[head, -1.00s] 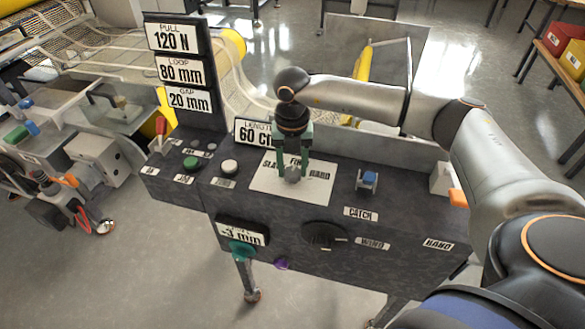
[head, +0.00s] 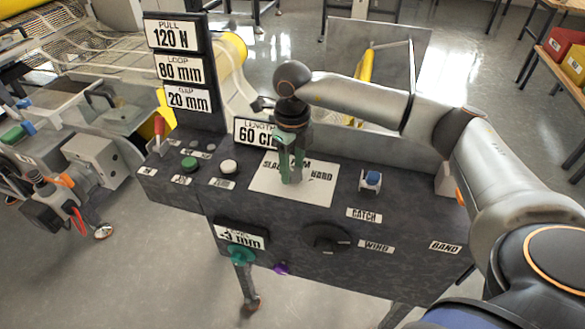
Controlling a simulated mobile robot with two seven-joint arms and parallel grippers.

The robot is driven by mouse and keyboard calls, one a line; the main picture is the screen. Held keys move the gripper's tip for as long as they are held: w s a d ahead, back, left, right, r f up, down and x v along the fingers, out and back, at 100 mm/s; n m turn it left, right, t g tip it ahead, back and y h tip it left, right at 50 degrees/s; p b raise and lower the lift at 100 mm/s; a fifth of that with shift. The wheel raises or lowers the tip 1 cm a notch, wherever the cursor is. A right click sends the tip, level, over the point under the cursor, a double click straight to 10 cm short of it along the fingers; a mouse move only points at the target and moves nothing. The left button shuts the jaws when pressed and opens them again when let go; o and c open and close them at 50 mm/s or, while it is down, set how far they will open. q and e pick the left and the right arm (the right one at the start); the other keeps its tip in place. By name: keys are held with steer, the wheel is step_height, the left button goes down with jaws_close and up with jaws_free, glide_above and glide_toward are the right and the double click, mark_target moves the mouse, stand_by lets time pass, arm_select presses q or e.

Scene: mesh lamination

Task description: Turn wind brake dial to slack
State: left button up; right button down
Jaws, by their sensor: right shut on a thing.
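The white scale plate (head: 262,184) lies on top of the dark console, printed with "SLACK", a partly hidden middle word and "HARD". My right gripper (head: 291,179) points down over the plate, with its green fingers shut on the dial at the plate's middle. The fingers line up almost one behind the other in this view and hide most of the dial. I cannot read which word the dial points to. My left gripper is out of view.
A blue switch (head: 371,180) stands right of the plate, and white (head: 229,167) and green (head: 189,163) buttons stand to its left. A length display (head: 256,131) stands close behind my gripper. A black knob (head: 326,238) is on the front face near a "WIND" label.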

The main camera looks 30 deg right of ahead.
mark_target(292, 172)
steer(key=shift+n, duration=0.9)
steer(key=shift+r, duration=0.1)
steer(key=shift+c, duration=1.6)
jaws_free()
step_height(292, 172, up, 12)
steer(key=shift+r+b, duration=0.25)
steer(key=shift+b, duration=0.1)
steer(key=shift+a+f, duration=0.1)
